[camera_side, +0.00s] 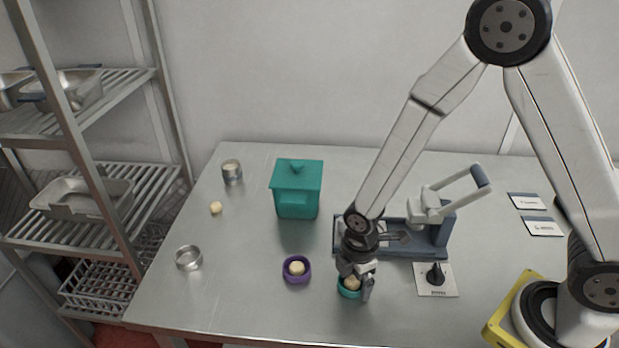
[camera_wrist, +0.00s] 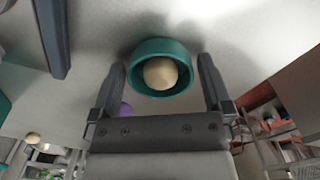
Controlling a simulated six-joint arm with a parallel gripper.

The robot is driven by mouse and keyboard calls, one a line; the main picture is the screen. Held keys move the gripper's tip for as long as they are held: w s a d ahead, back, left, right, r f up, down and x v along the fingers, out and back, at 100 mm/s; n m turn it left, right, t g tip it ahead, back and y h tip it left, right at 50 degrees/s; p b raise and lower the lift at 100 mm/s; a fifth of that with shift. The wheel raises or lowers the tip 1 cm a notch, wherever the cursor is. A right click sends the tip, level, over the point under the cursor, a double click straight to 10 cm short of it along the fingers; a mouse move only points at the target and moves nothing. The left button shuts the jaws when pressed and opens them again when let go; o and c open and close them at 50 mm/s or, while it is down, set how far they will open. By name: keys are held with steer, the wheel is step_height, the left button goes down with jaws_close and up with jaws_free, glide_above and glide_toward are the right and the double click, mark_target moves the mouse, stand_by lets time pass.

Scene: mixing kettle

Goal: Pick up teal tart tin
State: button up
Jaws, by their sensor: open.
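The teal tart tin (camera_side: 346,292) stands on the metal table near its front edge, with a pale dough ball (camera_side: 352,283) in it. In the wrist view the teal tin (camera_wrist: 150,47) lies just beyond and between my fingertips, and the dough ball (camera_wrist: 160,73) shows inside it. My gripper (camera_side: 357,287) is low over the tin and partly hides it in the side view. In the wrist view my gripper (camera_wrist: 162,68) is open, with a finger on either side of the tin. I cannot tell if either finger touches it.
A purple tin (camera_side: 297,279) with a dough ball stands left of my gripper. A blue-grey lever press (camera_side: 430,232) stands behind it, and a card with a black cone (camera_side: 436,277) lies to the right. A teal lidded box (camera_side: 297,190) and an empty metal tin (camera_side: 189,258) are further left.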

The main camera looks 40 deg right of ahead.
stand_by(0.3)
steer(key=c, duration=1)
steer(key=shift+r, duration=0.1)
step_height(320, 180, up, 10)
stand_by(0.3)
stand_by(0.6)
steer(key=w+d, duration=0.7)
steer(key=d, duration=0.6)
steer(key=shift+f, duration=0.4)
